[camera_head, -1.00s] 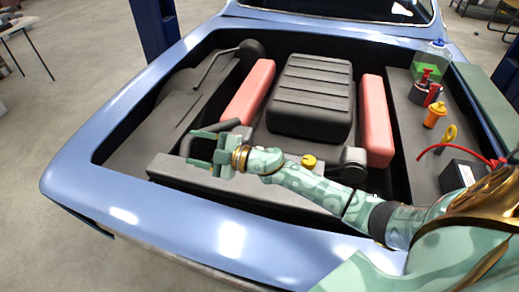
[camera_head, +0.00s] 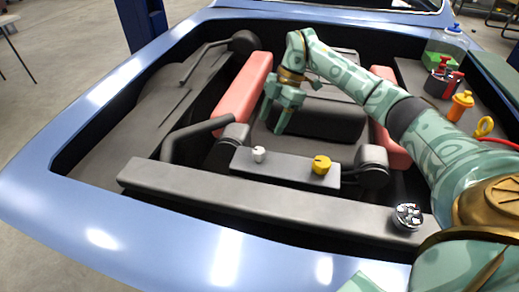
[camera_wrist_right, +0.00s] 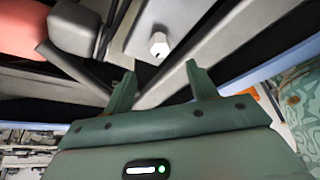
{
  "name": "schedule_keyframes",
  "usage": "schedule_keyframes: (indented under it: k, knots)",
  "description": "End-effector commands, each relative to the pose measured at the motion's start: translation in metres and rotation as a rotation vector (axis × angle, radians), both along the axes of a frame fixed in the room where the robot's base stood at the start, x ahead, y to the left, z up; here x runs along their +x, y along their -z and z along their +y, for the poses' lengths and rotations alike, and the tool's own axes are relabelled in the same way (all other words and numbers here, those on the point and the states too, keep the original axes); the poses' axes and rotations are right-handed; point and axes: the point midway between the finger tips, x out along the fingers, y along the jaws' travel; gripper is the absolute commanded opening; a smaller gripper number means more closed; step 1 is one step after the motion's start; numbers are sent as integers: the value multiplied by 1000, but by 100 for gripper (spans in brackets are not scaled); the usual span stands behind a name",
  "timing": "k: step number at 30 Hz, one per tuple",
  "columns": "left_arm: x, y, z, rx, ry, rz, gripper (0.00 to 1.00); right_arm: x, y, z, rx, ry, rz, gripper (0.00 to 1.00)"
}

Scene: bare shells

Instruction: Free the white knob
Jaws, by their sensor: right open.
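The small white knob (camera_head: 259,154) stands on the grey bar (camera_head: 285,168) in the engine bay, to the left of a yellow knob (camera_head: 321,164). In the right wrist view the white knob (camera_wrist_right: 158,44) shows ahead of the fingers, apart from them. My right gripper (camera_head: 278,118) points down above the engine bay, behind the bar and a little right of the white knob. It is open and empty, and its two fingers also show in the right wrist view (camera_wrist_right: 158,82). My left gripper does not show.
Red blocks (camera_head: 244,88) flank the dark ribbed engine cover (camera_head: 330,110). An orange bottle (camera_head: 460,105) stands at right.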

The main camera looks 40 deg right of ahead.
Motion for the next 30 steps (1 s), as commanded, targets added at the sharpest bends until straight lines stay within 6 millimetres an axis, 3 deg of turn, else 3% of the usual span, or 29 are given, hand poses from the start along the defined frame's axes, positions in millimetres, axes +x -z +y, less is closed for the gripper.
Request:
schedule_keyframes:
  k: [1, 3, 9, 15, 24, 25, 30]
  knots:
    - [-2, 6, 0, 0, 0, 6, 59, 0, 18, 6, 2, -2, 5, 57]
    - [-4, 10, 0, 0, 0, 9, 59, 1, 35, 14, 3, -3, 5, 57]
    - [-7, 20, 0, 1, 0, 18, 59, 2, 72, 29, 2, -2, 4, 57]
    - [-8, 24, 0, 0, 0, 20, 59, 3, 89, 37, 1, -3, -1, 57]
    - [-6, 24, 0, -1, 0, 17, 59, 3, 90, 38, 2, -2, -2, 57]
    - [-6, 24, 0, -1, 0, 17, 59, 3, 90, 38, 2, -2, -2, 55]
    - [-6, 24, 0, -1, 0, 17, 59, 3, 90, 38, 2, -2, -2, 13]
